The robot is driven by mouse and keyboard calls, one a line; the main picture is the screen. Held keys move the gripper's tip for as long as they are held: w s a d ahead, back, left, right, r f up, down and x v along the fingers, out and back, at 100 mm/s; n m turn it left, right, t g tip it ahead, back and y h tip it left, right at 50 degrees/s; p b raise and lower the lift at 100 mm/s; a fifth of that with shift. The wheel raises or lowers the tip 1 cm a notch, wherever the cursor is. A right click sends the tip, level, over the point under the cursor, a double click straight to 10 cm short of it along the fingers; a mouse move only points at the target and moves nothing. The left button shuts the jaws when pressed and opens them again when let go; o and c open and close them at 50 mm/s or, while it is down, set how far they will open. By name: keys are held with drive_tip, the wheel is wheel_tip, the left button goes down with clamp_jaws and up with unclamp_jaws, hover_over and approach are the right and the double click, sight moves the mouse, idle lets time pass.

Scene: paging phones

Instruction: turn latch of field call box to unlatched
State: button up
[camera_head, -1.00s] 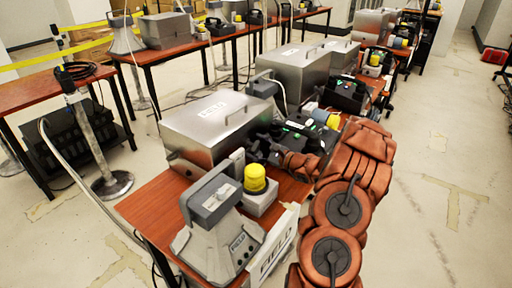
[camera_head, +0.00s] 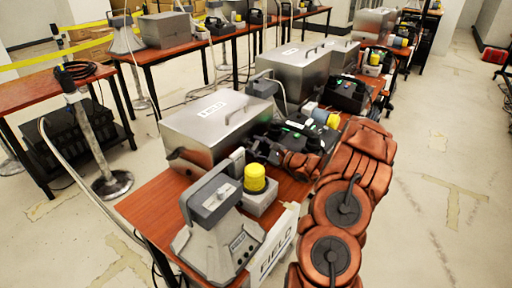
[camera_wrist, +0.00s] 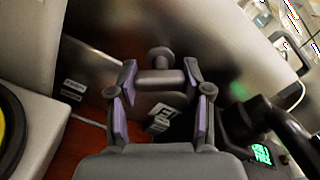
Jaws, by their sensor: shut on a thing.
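The field call box (camera_head: 205,145) is a silver metal box with a white label on top, on the near red-brown table. Its metal face fills the upper part of the wrist view (camera_wrist: 215,50). The latch (camera_wrist: 160,80) is a dark grey bar with a round knob above it, between the purple-padded fingers of my gripper (camera_wrist: 160,84). My gripper is shut on the latch, with a finger at each end of the bar. A small labelled tag (camera_wrist: 160,122) shows just below the bar. In the head view my gripper (camera_head: 262,150) is at the box's right side, and the latch is hidden.
A grey horn speaker (camera_head: 218,225) and a yellow-capped unit (camera_head: 256,185) stand at the near end of the table. A second silver case (camera_head: 293,72) and black devices lie farther along it. A white FIELD sign (camera_head: 275,250) hangs at the table edge. Open floor lies right.

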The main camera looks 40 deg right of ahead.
drive_tip(key=shift+m, duration=0.3)
drive_tip(key=m+p, duration=0.2)
drive_tip(key=shift+r+m, duration=0.15)
drive_tip(key=shift+m, duration=0.15)
drive_tip(key=shift+f+m+p, duration=0.2)
drive_tip(key=shift+m+p, duration=0.7)
drive_tip(key=shift+m, duration=1.1)
drive_tip(key=o, duration=1.2)
drive_tip(key=shift+s, duration=0.1)
